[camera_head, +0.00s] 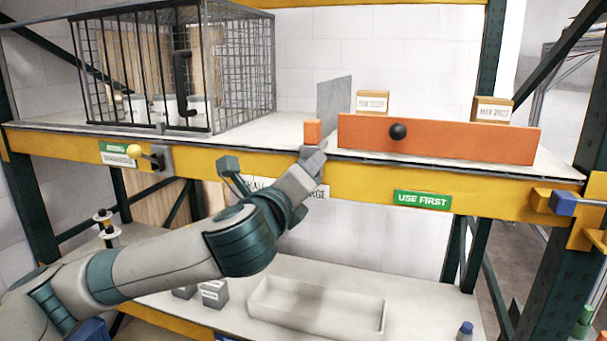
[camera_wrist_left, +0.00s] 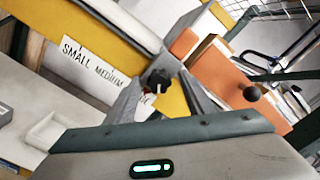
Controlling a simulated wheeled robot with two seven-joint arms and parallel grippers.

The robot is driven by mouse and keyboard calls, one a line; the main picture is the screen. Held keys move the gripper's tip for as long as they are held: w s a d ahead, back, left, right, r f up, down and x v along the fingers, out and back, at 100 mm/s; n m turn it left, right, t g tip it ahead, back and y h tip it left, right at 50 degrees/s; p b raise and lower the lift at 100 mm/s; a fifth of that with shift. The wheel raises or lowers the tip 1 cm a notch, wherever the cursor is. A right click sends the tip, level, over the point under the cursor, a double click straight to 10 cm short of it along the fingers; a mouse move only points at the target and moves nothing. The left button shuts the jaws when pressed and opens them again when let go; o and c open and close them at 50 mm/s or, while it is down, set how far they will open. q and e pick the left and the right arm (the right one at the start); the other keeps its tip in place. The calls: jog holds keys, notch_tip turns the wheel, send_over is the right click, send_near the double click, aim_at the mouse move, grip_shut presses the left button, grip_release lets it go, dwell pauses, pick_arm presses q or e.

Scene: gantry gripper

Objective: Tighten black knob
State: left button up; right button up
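A black knob (camera_wrist_left: 157,81) with a lobed outline shows in the left wrist view, under the yellow beam's edge at a grey divider's clamp. My left gripper (camera_wrist_left: 163,88) has a grey finger on each side of it, apart from each other; I cannot tell if either touches it. In the head view my left gripper (camera_head: 308,168) is at the shelf's front edge below the grey divider (camera_head: 334,105), and hides the knob there. A round black ball knob (camera_head: 397,131) is on the orange board (camera_head: 450,141), to the right. My right gripper is not in view.
A wire cage (camera_head: 240,70) stands on the upper shelf at left. A shallow tray (camera_head: 318,307) lies on the lower shelf.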

pick_arm(q)
jog(key=shift+s+f, duration=0.1)
jog(key=b+v, duration=1.5)
jog(key=v, duration=0.2)
dwell(0.4)
